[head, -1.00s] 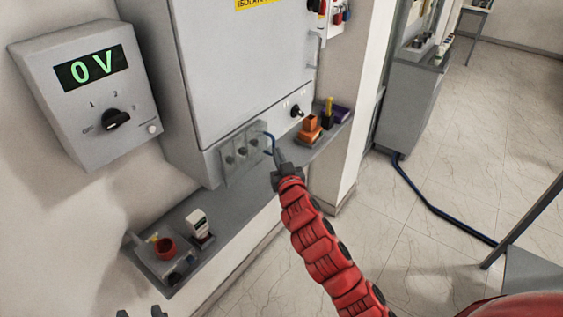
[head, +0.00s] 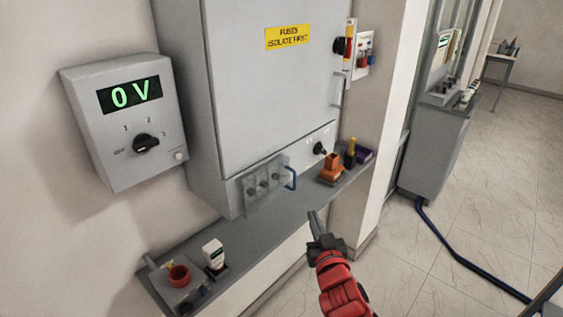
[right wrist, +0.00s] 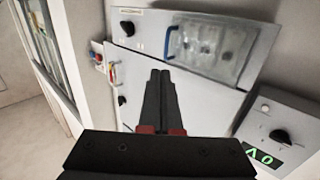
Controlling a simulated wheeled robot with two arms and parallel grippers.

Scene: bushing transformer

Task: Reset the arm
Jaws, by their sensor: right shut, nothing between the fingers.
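My right gripper (head: 314,222) is shut and empty. In the head view it is in front of the shelf edge, below and to the right of the clear cover (head: 266,186) with the blue handle (head: 291,178), and apart from both. In the right wrist view its closed fingers (right wrist: 157,80) point toward the grey cabinet, where the cover (right wrist: 208,46) and the blue handle (right wrist: 170,42) also show. The red arm behind the gripper is mine. My left gripper cannot be made out in these views.
A meter box (head: 125,120) reading 0 V is on the wall at left. The cabinet (head: 270,90) has a yellow sign. Open floor lies at right.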

